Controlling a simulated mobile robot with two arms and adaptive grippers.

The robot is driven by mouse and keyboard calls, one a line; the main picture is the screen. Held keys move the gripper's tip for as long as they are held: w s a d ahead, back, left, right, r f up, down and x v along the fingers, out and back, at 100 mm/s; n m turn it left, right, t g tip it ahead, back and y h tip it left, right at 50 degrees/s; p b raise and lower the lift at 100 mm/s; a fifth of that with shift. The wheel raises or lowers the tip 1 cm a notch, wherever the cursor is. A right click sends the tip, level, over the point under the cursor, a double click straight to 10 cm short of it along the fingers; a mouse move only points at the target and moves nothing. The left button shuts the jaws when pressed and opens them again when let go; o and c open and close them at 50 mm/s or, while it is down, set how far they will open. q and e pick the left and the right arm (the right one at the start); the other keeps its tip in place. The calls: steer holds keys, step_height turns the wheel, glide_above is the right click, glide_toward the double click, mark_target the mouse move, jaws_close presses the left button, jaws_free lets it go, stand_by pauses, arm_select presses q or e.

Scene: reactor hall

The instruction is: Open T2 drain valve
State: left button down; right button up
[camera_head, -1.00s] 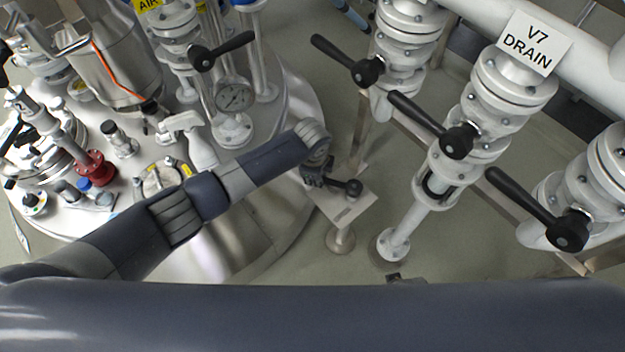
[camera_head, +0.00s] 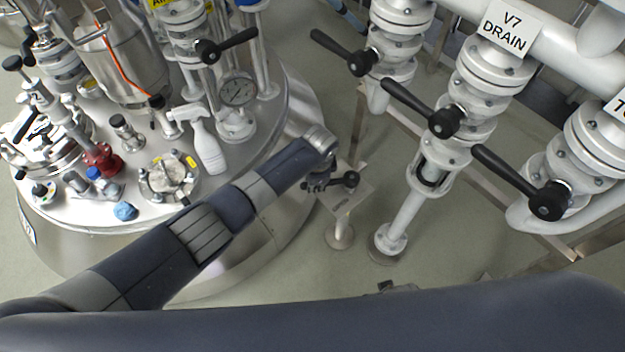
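No label reading T2 shows. My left arm comes in from the lower left across the steel tank. My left gripper (camera_head: 317,184) is small and partly hidden under my wrist, beside a small black handle with a round knob (camera_head: 346,180). This handle sits above a small metal plate on a post (camera_head: 341,228), at the tank's right side. I cannot tell whether the gripper touches the handle, or whether its fingers are open. My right gripper is not in view.
Further black-levered valves stand left (camera_head: 345,50) and right (camera_head: 518,182) of it. The tank top (camera_head: 75,212) carries a white spray bottle (camera_head: 207,143), a blue crumpled item (camera_head: 125,211), a gauge (camera_head: 238,90) and fittings. Bare floor (camera_head: 325,275) lies between tank and pipes.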

arm_select(q)
steer(key=shift+s+f, duration=0.1)
steer(key=shift+s, duration=0.05)
steer(key=c, duration=1.5)
jaws_free()
steer(key=shift+o, duration=0.2)
steer(key=shift+r, duration=0.55)
step_height(320, 180, up, 11)
steer(key=s, duration=0.2)
steer(key=shift+f, duration=0.1)
